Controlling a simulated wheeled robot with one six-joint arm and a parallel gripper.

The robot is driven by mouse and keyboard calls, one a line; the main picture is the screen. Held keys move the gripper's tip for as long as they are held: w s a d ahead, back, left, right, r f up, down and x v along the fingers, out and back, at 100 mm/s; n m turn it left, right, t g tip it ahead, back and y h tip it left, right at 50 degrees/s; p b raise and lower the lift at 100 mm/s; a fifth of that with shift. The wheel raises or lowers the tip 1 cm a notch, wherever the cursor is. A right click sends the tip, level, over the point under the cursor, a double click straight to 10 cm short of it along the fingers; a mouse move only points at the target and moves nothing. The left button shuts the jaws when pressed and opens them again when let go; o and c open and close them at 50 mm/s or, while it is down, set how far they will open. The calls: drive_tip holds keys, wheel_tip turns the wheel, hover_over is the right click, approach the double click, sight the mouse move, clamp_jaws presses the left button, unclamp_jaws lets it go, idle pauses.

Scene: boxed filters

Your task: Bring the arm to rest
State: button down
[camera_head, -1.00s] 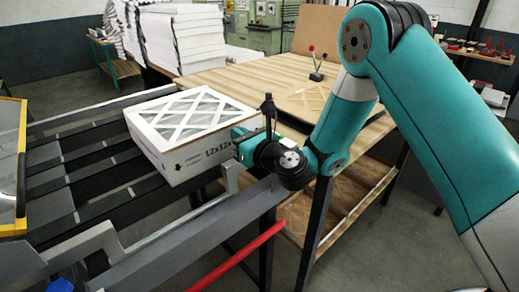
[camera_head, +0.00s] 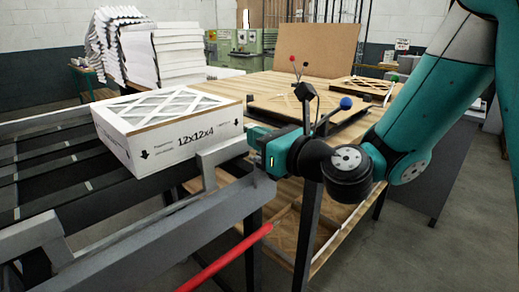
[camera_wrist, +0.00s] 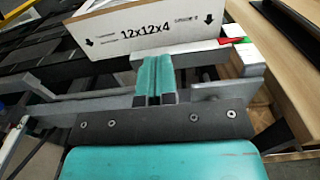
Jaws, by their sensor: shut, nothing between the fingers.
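My gripper shows in the wrist view (camera_wrist: 155,85) with its two teal fingers shut together and nothing between them. In the head view my gripper (camera_head: 254,140) is at the end of the teal arm, just right of a white boxed filter (camera_head: 180,142) marked 12x12x4. The box lies on the dark roller conveyor (camera_head: 60,165), its latticed top facing up. In the wrist view the box's printed side (camera_wrist: 140,32) stands beyond the fingertips, and a gap shows between them. My arm reaches in from the right side of the head view.
A grey conveyor rail (camera_head: 180,232) and a red bar (camera_head: 228,258) are close below my gripper. A wooden table (camera_head: 235,88) stands behind, with a flat filter panel and a small stand with coloured knobs. Stacked white filters (camera_head: 180,55) are at the back left.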

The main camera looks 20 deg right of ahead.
idle(0.3)
drive_tip(key=s+a+r+n+g+y+p, duration=0.1)
drive_tip(key=s+a+n+g+p, duration=0.15)
drive_tip(key=s+n+g, duration=0.6)
drive_tip(key=s+a+r+n+g+y+p, duration=0.1)
drive_tip(key=s+a+n+g+p, duration=0.15)
drive_tip(key=n, duration=1.05)
drive_tip(key=s+d+n+g+h+p, duration=0.2)
drive_tip(key=s+d+n+g+h, duration=0.2)
drive_tip(key=s+d+n+h, duration=0.3)
drive_tip(key=s+n, duration=0.5)
drive_tip(key=n, duration=0.3)
drive_tip(key=shift+d+r, duration=0.2)
drive_tip(key=shift+d, duration=0.15)
drive_tip(key=shift+s+n, duration=0.1)
drive_tip(key=shift+n, duration=0.15)
